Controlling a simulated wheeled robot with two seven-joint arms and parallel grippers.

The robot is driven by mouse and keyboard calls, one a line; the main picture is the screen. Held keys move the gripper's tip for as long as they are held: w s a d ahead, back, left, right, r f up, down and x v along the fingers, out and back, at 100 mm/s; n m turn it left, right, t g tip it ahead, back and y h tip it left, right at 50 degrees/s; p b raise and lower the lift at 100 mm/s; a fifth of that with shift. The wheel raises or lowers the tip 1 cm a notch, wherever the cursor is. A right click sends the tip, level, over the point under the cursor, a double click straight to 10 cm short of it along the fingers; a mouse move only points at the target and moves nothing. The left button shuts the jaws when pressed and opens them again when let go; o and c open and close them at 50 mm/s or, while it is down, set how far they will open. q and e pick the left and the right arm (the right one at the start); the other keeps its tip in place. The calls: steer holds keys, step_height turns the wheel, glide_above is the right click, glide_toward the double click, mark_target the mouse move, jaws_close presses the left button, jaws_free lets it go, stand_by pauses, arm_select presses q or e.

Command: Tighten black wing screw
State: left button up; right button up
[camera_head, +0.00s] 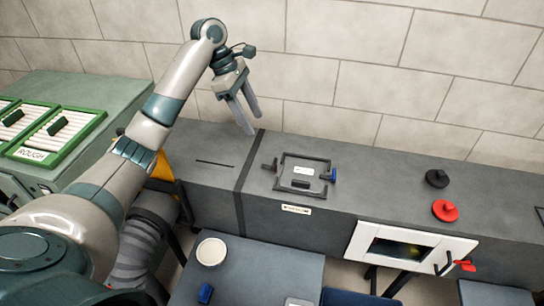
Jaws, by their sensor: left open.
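A black wing screw (269,165) sits at the left side of a dark frame (308,159) on top of the grey duct. A blue wing screw (330,175) sits at the frame's right side. My left gripper (254,125) points down with its two fingers apart and nothing between them. In the picture it is above and a little left of the black wing screw, and it does not touch it. How tight either screw is cannot be told. My right gripper is not in view.
The duct (385,185) runs along the tiled wall. A black knob (437,178) and a red knob (445,210) stand on its right part. A white hatch frame (412,243) is on its front. A green bench with trays (60,132) is at left. A table (255,270) with a round white dish (211,251) is in front.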

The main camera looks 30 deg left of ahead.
mark_target(274, 162)
arm_select(q)
steer(key=p+x, duration=0.4)
steer(key=x, duration=0.9)
steer(key=shift+d+f, duration=0.2)
steer(key=shift+f, duration=0.15)
steer(key=shift+x, duration=0.85)
steer(key=c, duration=1.1)
